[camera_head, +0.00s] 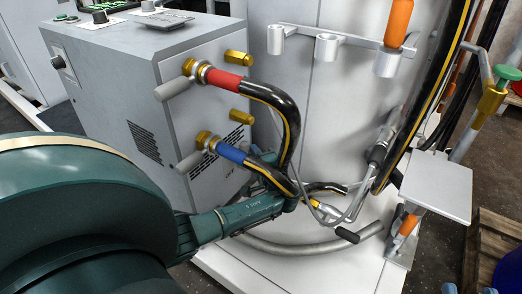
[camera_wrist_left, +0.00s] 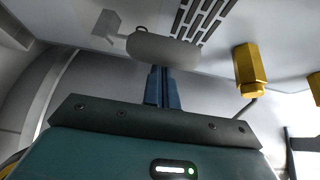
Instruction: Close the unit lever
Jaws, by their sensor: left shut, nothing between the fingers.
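The grey unit (camera_head: 130,80) stands at the left in the head view. Two grey lever handles stick out from brass valves on its front, an upper one (camera_head: 174,88) by the red hose coupling (camera_head: 222,81) and a lower one (camera_head: 190,161) by the blue coupling (camera_head: 231,152). My left arm reaches in low from the left; its gripper end is hidden behind the black hoses. In the left wrist view my left gripper (camera_wrist_left: 163,75) is shut and empty. Its fingertips point at a grey rounded lever handle (camera_wrist_left: 162,48) and overlap it; contact cannot be told. My right gripper is out of view.
Black hoses with yellow stripes (camera_head: 292,118) hang close to my left arm. Brass fittings (camera_head: 238,57) project from the unit's front. A grey rack (camera_head: 327,45) and a small grey plate (camera_head: 437,181) stand to the right. A wooden pallet (camera_head: 497,235) lies at far right.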

